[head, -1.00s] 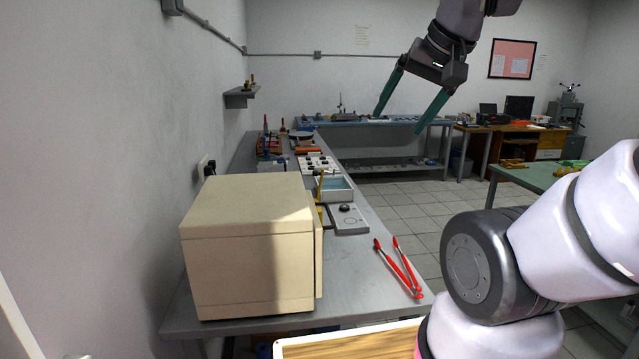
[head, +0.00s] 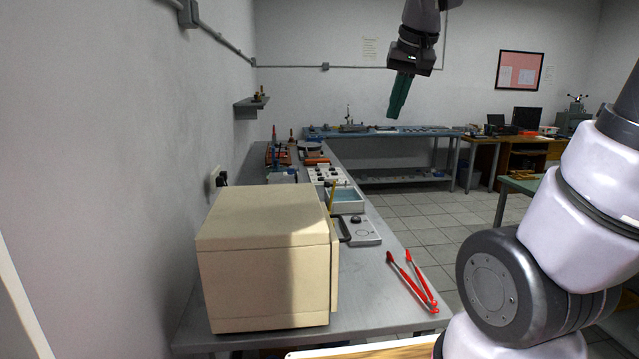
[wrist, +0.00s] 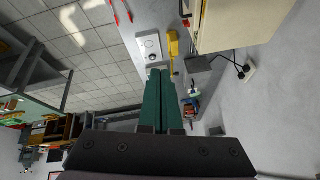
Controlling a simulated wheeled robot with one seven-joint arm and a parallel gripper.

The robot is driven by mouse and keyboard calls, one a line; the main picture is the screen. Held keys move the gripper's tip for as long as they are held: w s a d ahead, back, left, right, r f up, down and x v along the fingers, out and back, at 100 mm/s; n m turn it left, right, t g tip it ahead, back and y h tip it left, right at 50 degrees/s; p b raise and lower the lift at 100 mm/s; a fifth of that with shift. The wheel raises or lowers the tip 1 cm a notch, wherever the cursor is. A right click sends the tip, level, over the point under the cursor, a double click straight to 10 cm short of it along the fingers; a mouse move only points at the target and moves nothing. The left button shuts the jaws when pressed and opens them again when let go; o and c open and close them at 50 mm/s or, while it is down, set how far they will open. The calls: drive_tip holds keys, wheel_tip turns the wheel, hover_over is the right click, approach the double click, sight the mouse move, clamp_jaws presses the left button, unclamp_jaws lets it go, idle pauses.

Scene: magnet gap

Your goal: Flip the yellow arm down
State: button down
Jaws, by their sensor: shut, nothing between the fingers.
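The yellow arm (head: 332,196) stands upright just behind the right side of the beige box, and its lower part is hidden by the box in the head view. In the wrist view the yellow arm (wrist: 173,44) lies between the white device and the box, just beyond my fingertips in the picture. My gripper (head: 396,113) is high above and beyond the bench in the head view, apart from the yellow arm. Its green fingers are together and empty, and they also show in the wrist view (wrist: 161,74).
Red-handled tongs (head: 412,283) lie at the bench's right edge. Open floor lies to the right.

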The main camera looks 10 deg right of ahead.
drive_tip(key=w+a+f+n+g+h, duration=0.1)
drive_tip(key=w+a+f+h, duration=0.15)
drive_tip(key=w, duration=1.05)
drive_tip(key=w+a+f+n+h, duration=0.1)
drive_tip(key=w+a+f, duration=0.7)
drive_tip(key=w, duration=0.3)
drive_tip(key=w+a+f+n+h, duration=0.1)
drive_tip(key=w+a+f+h, duration=0.1)
drive_tip(key=w+a+f, duration=0.6)
drive_tip(key=w+f, duration=0.2)
drive_tip(key=w, duration=0.2)
drive_tip(key=shift+f+n+t, duration=0.15)
drive_tip(key=shift+n+t, duration=0.15)
drive_tip(key=shift+w, duration=0.1)
drive_tip(key=w+d+f, duration=0.4)
drive_tip(key=d+f, duration=0.3)
drive_tip(key=f, duration=0.1)
drive_tip(key=shift+w+d+f, duration=0.25)
drive_tip(key=shift+w+d, duration=0.15)
drive_tip(key=shift+d, duration=0.1)
